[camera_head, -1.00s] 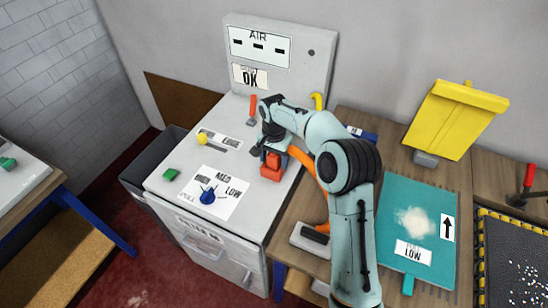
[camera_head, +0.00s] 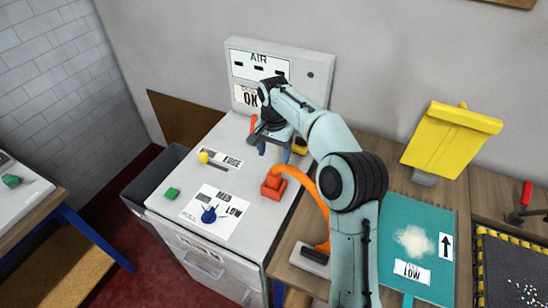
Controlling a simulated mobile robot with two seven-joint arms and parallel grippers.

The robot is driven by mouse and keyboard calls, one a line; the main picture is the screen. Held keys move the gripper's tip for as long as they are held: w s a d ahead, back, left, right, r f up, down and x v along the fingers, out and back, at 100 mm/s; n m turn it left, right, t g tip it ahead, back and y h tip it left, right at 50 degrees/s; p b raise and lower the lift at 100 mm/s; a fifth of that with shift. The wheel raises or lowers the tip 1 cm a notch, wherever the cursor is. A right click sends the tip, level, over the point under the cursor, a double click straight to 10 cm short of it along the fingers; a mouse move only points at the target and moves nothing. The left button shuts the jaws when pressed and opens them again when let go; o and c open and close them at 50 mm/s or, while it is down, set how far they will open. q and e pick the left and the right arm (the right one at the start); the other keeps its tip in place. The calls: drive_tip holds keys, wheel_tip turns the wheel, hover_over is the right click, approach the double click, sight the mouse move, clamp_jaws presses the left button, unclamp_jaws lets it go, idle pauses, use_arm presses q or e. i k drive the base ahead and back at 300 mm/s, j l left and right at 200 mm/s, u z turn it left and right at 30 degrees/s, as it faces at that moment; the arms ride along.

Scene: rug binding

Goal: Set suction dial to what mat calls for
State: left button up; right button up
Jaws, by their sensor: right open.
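The blue suction dial (camera_head: 209,214) sits on a white label (camera_head: 235,228) with MED and LOW printed on it and a third, hard-to-read mark at left. Which mark its pointer faces is too small to tell. The teal mat (camera_head: 432,215) lies on the wooden bench at right, with a tag reading LOW (camera_head: 412,270), a black arrow card (camera_head: 446,246) and a pale fluffy patch (camera_head: 414,241). My right gripper (camera_head: 268,147) is open above the back part of the white cabinet top, behind and right of the dial, apart from it. My left gripper is out of view.
A red-orange block (camera_head: 273,186) with an orange hose stands right of the dial. A yellow knob (camera_head: 204,157) by an EDGE label and a green button (camera_head: 172,193) are nearby. The AIR panel (camera_head: 258,66), with an OK card, rises behind. A yellow stand (camera_head: 450,140) is at right.

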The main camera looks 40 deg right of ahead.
sight(208, 217)
drive_tip(key=k+j, duration=0.75)
drive_tip(key=j, duration=0.2)
